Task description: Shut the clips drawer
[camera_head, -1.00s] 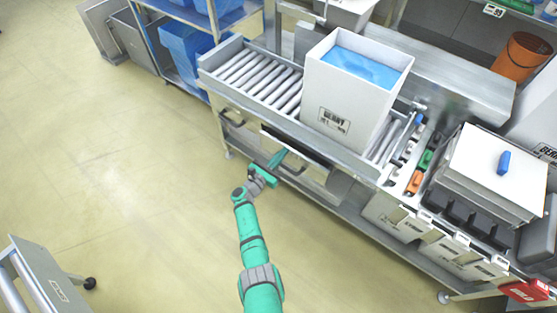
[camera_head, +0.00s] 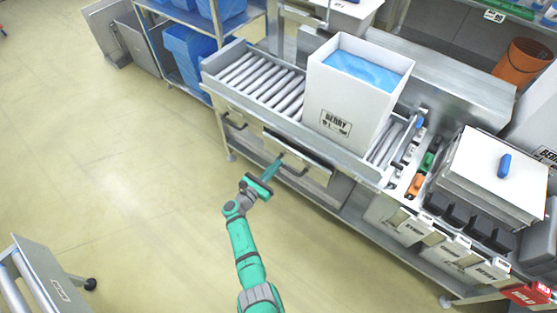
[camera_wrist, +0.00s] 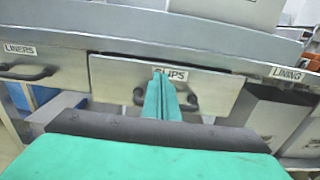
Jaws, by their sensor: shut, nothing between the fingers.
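The clips drawer (camera_head: 318,174) is in the middle of the bench front, under the roller conveyor.
The liners drawer (camera_wrist: 30,60) is to the left and a lining label (camera_wrist: 287,74) to the right. A white box with blue lining (camera_head: 340,105) stands on the rollers (camera_head: 262,82). A grey cart (camera_head: 45,280) is at lower left. The floor left is clear.

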